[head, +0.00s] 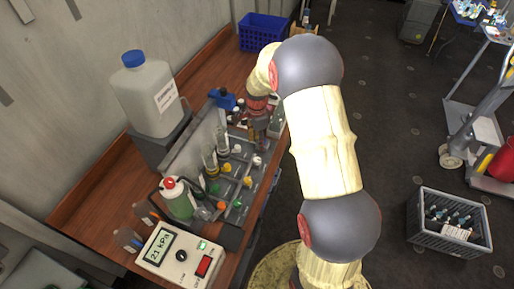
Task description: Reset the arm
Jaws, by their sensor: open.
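My arm rises from the bottom of the head view in cream sleeves with grey round joints, bends at the top and reaches down over the bench. My gripper (261,143) is small and partly hidden at the end of the arm, above the right edge of the bench rack. It is open, and I see nothing held in it. The grey rack (243,186) below it carries bottles, cylinders and coloured caps. I cannot tell whether the gripper touches anything there.
A pressure meter (178,257) is at the front and a blue basket (262,32) at the back. A grey crate (448,226) stands on the open floor at right.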

